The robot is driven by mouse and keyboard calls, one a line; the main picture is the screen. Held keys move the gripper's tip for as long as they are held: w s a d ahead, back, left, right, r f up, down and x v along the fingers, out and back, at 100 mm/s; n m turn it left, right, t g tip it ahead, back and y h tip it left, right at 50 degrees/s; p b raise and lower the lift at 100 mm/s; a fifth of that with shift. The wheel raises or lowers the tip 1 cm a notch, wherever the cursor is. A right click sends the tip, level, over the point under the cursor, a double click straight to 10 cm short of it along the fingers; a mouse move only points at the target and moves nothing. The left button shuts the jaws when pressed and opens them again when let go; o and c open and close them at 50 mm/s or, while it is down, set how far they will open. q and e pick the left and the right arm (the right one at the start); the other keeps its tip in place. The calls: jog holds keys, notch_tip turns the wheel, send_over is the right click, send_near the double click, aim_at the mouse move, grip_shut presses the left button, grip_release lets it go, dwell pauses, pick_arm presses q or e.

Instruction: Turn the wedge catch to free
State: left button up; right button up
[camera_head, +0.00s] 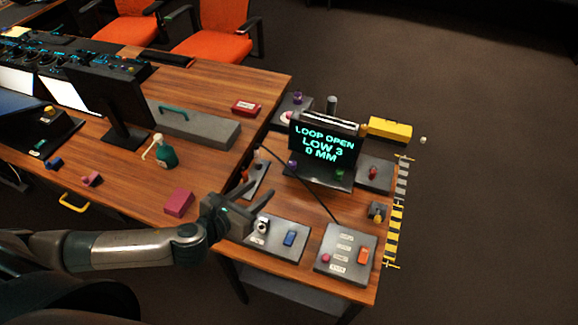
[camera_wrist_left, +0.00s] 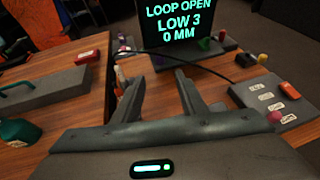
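I cannot tell for sure which part is the wedge catch. A dark box with a yellow knob (camera_head: 377,211) sits at the panel table's right edge. A panel with a pale ball (camera_head: 262,225) and a blue switch (camera_head: 289,239) lies at the front. A labelled panel (camera_head: 345,251) carries a pink knob (camera_head: 325,258) and an orange switch (camera_head: 363,256); it also shows in the left wrist view (camera_wrist_left: 264,98). My left gripper (camera_head: 269,196) is open and empty above the ball panel. Its two fingers stand apart in the left wrist view (camera_wrist_left: 160,85). My right gripper is out of view.
A screen (camera_head: 325,146) reading "LOOP OPEN LOW 3 0 MM" stands at the back. A black cable crosses the tabletop. A green bottle (camera_head: 166,155), a pink block (camera_head: 179,203) and a long grey box (camera_head: 195,124) are on the left table. A yellow block (camera_head: 389,129) juts out right.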

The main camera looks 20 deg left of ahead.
pick_arm(q)
jog(key=shift+w, duration=0.15)
jog(key=p, duration=0.3)
send_near(290, 166)
jog(key=x, duration=0.7)
jog(key=shift+w+r, duration=0.1)
jog(key=shift+w, duration=0.1)
jog(key=shift+x, duration=0.95)
grip_shut()
